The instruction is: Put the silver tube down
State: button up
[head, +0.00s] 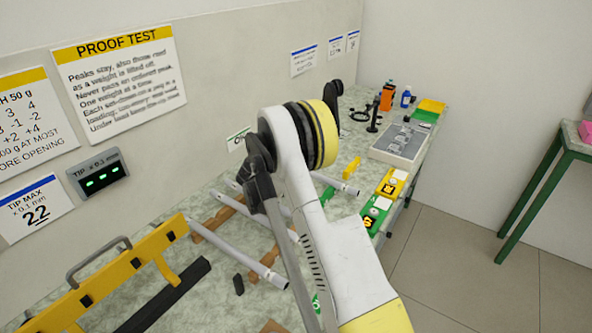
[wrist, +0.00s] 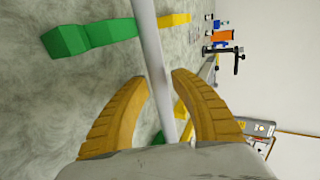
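The silver tube (wrist: 152,50) runs between the two yellow fingers of my gripper (wrist: 160,82) in the wrist view, one finger on each side of it. The fingers are closed in to about the tube's width. The tube's upper end leaves the frame, and its lower end reaches toward my palm. In the head view, the end of a silver tube (head: 336,183) sticks out to the right of my arm. My fingers are hidden behind my arm there.
Other grey tubes (head: 250,262) lie across brown wooden supports (head: 212,222) on the bench. A yellow rack with a handle (head: 128,262) stands at front left. A wall runs behind.

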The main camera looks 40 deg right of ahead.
jog(key=shift+a+r+p, duration=0.3)
jog(key=shift+r, duration=0.05)
jog(key=s+a+r+n+t+y+p, duration=0.1)
jog(key=s+a+r+n+y+p, duration=0.15)
jog(key=s+a+r+n, duration=0.65)
jog(key=s+a+r+n+t+y+p, duration=0.1)
jog(key=s+a+r+n+y, duration=0.3)
jog(key=s+a+r+n, duration=0.5)
jog(key=s+a+r+n+t+y, duration=0.1)
jog(key=s+a+n+y, duration=0.4)
jog(key=s+a+n, duration=0.9)
jog(key=shift+s+a+r, duration=0.3)
jog(key=shift+s+a, duration=0.35)
jog(key=shift+s, duration=0.4)
